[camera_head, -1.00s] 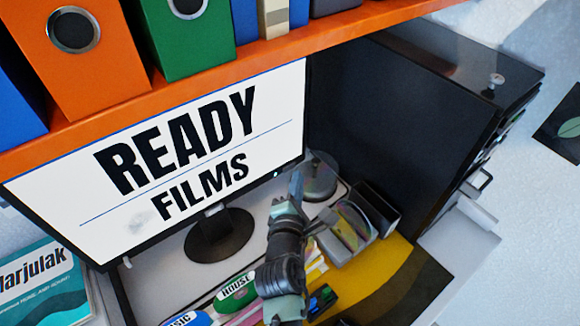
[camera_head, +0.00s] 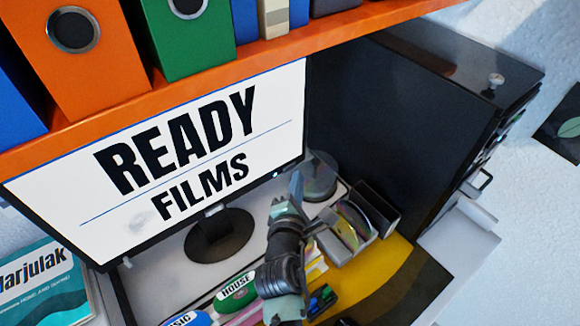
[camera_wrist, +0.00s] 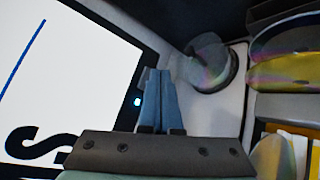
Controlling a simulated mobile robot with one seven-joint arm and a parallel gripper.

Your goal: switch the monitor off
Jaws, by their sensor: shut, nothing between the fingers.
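The monitor (camera_head: 165,150) stands under the orange shelf, and its white screen is lit with the words "READY FILMS". A small lit blue-white button or light (camera_wrist: 137,101) sits on its black bezel. In the head view this light (camera_head: 276,175) is at the lower right corner of the monitor. My gripper (camera_head: 296,182) is just right of and in front of that corner. In the wrist view my gripper (camera_wrist: 158,75) has its fingers together and empty, with the light close to their left. I cannot tell whether the fingertips touch the bezel.
The orange shelf (camera_head: 220,88) with binders runs above the monitor. A black cabinet (camera_head: 400,120) stands to the right. A clear disc spindle (camera_head: 320,175), a disc rack (camera_head: 350,228) and labelled discs (camera_head: 237,292) lie near my arm. A teal book (camera_head: 40,285) is at the left.

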